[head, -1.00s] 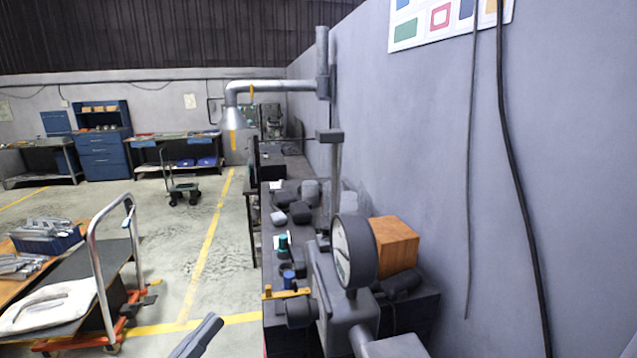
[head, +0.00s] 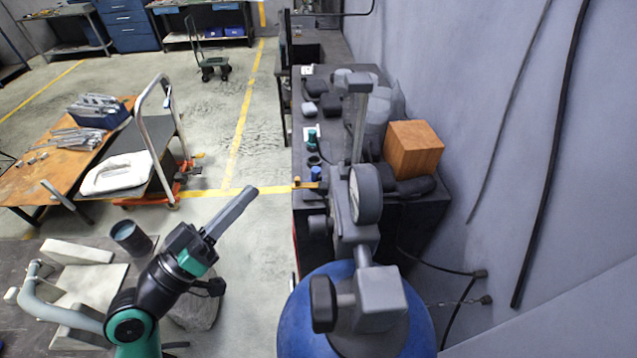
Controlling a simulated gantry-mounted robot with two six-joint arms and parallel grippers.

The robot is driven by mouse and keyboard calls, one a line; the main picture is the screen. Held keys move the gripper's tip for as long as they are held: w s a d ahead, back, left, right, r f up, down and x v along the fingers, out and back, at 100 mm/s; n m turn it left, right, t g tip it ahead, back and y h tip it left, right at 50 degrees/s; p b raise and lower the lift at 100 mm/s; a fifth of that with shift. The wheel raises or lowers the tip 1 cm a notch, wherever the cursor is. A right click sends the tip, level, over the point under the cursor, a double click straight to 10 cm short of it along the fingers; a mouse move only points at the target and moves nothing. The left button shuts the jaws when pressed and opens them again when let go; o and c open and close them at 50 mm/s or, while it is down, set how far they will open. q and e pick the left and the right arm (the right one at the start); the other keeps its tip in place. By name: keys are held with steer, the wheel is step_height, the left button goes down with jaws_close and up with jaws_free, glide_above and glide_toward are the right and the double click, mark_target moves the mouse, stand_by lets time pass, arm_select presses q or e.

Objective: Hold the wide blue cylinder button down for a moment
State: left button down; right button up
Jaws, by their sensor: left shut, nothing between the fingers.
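A small blue cylinder (head: 316,173), which looks like the button, stands near the left edge of the dark bench (head: 322,228). A teal cylinder (head: 312,137) stands a little behind it. My left gripper (head: 249,193) reaches up from the lower left with its fingers shut and empty. In the picture it is left of the blue cylinder and lower, apart from it, over the floor. My right gripper does not show.
A gauge (head: 365,193) and valve rise above a large blue tank (head: 298,322), right of my left gripper. An orange-brown box (head: 413,148) sits on the bench by the wall. A hand cart (head: 176,140) stands at left. Floor between cart and bench is clear.

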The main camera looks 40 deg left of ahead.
mark_target(323, 189)
arm_select(q)
steer(key=w+d+p, duration=0.3)
steer(key=w+d, duration=0.2)
steer(key=d, duration=0.1)
steer(key=shift+w, duration=0.1)
stand_by(2.0)
steer(key=shift+w+d, duration=0.3)
steer(key=shift+w+d+p, duration=0.35)
steer(key=shift+d+p, duration=0.05)
steer(key=shift+p, duration=0.15)
stand_by(0.6)
stand_by(1.5)
steer(key=shift+s+a+b, duration=0.6)
steer(key=shift+s+a, duration=0.05)
steer(key=shift+a, duration=0.05)
